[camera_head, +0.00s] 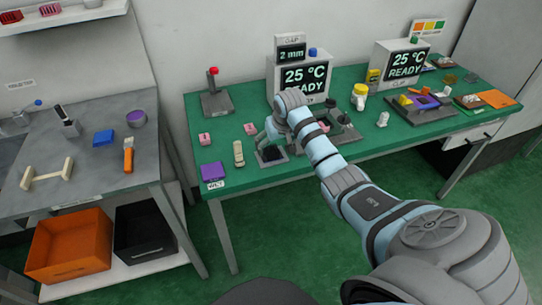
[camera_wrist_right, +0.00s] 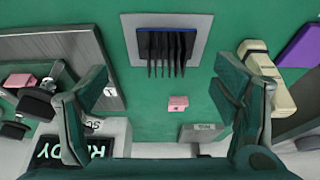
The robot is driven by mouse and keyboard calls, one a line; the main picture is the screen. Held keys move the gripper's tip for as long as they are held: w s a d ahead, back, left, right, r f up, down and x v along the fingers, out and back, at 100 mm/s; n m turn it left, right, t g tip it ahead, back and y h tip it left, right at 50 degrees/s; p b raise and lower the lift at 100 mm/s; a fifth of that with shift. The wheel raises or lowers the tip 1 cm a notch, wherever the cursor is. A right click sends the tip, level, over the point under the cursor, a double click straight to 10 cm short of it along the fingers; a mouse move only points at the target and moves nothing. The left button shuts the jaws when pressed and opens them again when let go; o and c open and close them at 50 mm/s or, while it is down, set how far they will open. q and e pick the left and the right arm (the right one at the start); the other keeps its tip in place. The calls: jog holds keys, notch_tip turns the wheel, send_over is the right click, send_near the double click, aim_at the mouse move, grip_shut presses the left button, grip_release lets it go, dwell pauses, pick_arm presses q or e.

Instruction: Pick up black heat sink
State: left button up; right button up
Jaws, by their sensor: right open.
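The black heat sink (camera_wrist_right: 167,50), with upright fins and a blue edge, sits on a grey square plate (camera_wrist_right: 201,29) on the green-topped table in the right wrist view. In the head view the heat sink (camera_head: 271,154) shows as a dark block just below my gripper, partly covered by it. My right gripper (camera_wrist_right: 163,92) is open and empty, its two fingers spread wide on either side of the picture, with the heat sink between and beyond them. In the head view the right gripper (camera_head: 269,138) hangs over the table. My left gripper is not in view.
A beige block (camera_head: 238,153) and a purple block (camera_head: 212,171) lie left of the heat sink. Pink blocks (camera_head: 205,139) lie behind. A grey fixture (camera_head: 343,127) and display boxes (camera_head: 300,77) stand to the right and back. A grey bench (camera_head: 85,165) is at left.

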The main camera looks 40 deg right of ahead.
aim_at(271, 148)
jog(key=x, duration=0.1)
jog(key=b+x, duration=0.1)
jog(key=x, duration=0.1)
jog(key=b+x, duration=0.1)
jog(key=x, duration=0.1)
jog(key=shift+w+a, duration=0.25)
jog(key=shift+a, duration=0.1)
jog(key=shift+r, duration=0.1)
jog(key=c, duration=1.5)
jog(key=shift+r, duration=0.15)
jog(key=shift+r, duration=0.35)
notch_tip(271, 148, up, 19)
jog(key=p, duration=0.3)
jog(key=shift+p, duration=0.35)
